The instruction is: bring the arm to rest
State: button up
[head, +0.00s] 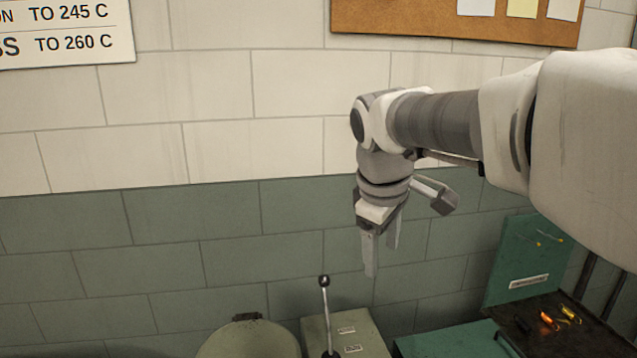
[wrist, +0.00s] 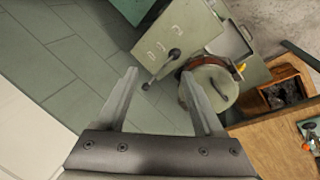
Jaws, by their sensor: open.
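My gripper (head: 381,250) hangs from my outstretched arm in the right half of the head view, pointing down, in front of the tiled wall. In the wrist view my gripper (wrist: 155,88) shows two fingers spread apart with nothing between them. It is open and empty, and no contact with anything shows. Below it in the head view stands a grey-green box (head: 352,335) with a black-knobbed lever (head: 324,295) at its left.
A round lidded vessel (head: 248,338) stands left of the box. At right is a green case (head: 525,262) with small coloured items. The wrist view shows the round vessel (wrist: 214,82), a wooden surface (wrist: 268,135) and an open wooden box (wrist: 284,86). The air around my gripper looks clear.

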jog(key=s+d+f+m, duration=0.1)
jog(key=s+f+m, duration=0.1)
jog(key=s, duration=0.4)
jog(key=s+d+f+m+t, duration=0.1)
jog(key=s+f+m, duration=0.2)
jog(key=s, duration=0.3)
jog(key=s+d+f+m+t+y+b, duration=0.1)
jog(key=s+d+f+m, duration=0.1)
jog(key=s+m, duration=0.3)
jog(key=shift+s+f, duration=0.65)
jog(key=shift+s, duration=0.2)
dwell(0.4)
